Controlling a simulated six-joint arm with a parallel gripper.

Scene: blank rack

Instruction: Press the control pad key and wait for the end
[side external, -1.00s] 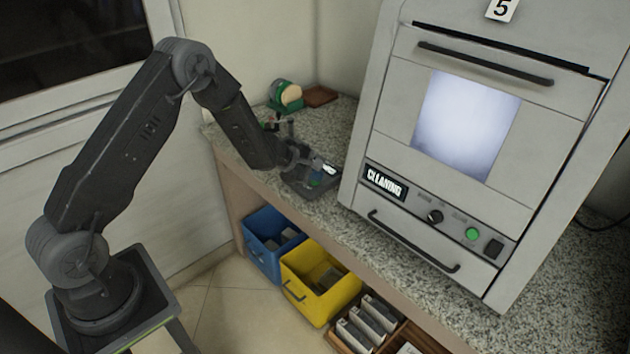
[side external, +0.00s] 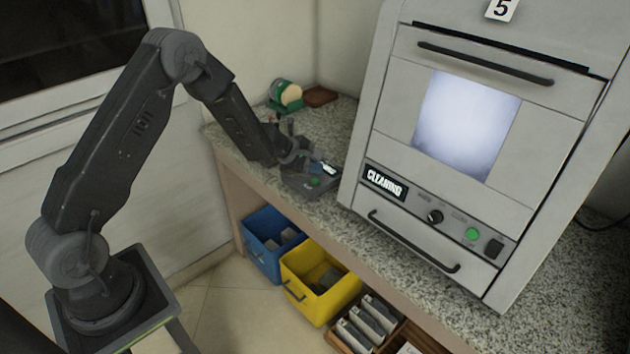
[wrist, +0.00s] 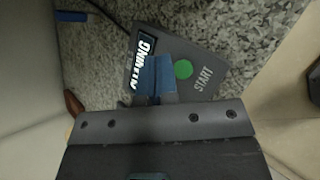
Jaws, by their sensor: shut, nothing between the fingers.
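The control pad (side external: 306,187) is a dark grey box on the speckled counter, with a round green key (side external: 314,183) and a small lit display (side external: 329,169). In the wrist view the green key (wrist: 183,69) is uncovered, beside the printed word START. The display (wrist: 147,47) there is partly hidden by my gripper's blue fingertips. My gripper (wrist: 157,72) is shut and empty, beside the key in that view; its exact height over the pad is unclear. The grey machine (side external: 380,150) has a panel display (side external: 384,183) reading CLEANING and a bright white window (side external: 466,124).
The machine also carries a green button (side external: 472,233) and a black knob (side external: 435,216). Below the counter are a blue bin (side external: 262,252), a yellow bin (side external: 318,300) and a wooden rack (side external: 350,340) with pale blocks. A green-and-cream round object (side external: 287,94) stands at the back.

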